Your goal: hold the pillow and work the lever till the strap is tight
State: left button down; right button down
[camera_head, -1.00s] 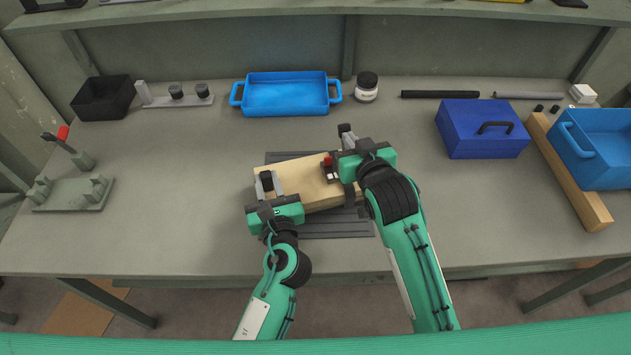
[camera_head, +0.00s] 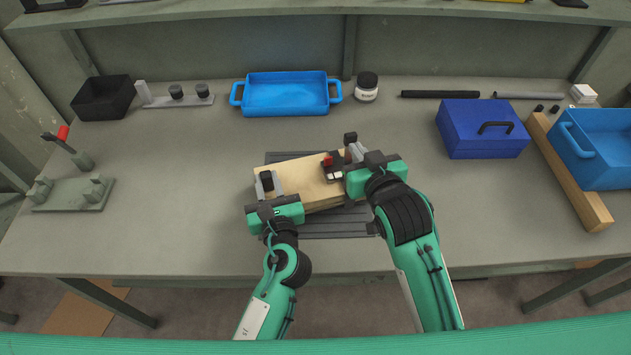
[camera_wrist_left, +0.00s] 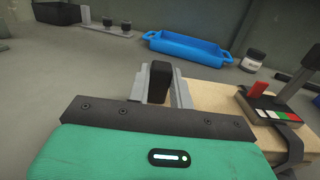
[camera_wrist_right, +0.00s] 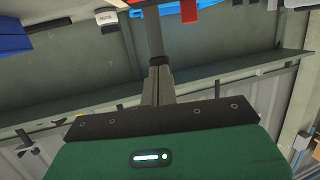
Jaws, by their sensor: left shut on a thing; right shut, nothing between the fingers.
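A pale tan block (camera_head: 305,180), which I take for the pillow, lies on a dark slatted base (camera_head: 335,222). My left gripper (camera_head: 267,184) is shut on a black upright piece (camera_wrist_left: 159,82) at its left end. A dark ratchet unit with a red tab (camera_head: 328,160) and a white, green and red strip (camera_wrist_left: 276,118) sits at its right end. A black-topped upright, apparently the lever (camera_head: 350,138), rises beside it. My right gripper (camera_head: 356,153) is shut and empty beside this upright. A dark bar (camera_wrist_right: 154,35) stands ahead of its fingers; contact is unclear.
A blue tray (camera_head: 287,95) and a white jar (camera_head: 366,90) stand behind. A dark blue toolbox (camera_head: 482,130), a wooden beam (camera_head: 570,175) and a blue bin (camera_head: 600,150) are at right. A grey fixture (camera_head: 72,192) is at left. Bench space beside the base is clear.

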pick_arm(q)
jog(key=shift+f, duration=0.4)
pick_arm(e)
jog(key=shift+w, duration=0.15)
jog(key=shift+x, duration=2)
jog(key=shift+f, duration=0.1)
jog(key=shift+v, duration=2.15)
jog(key=shift+w, duration=0.1)
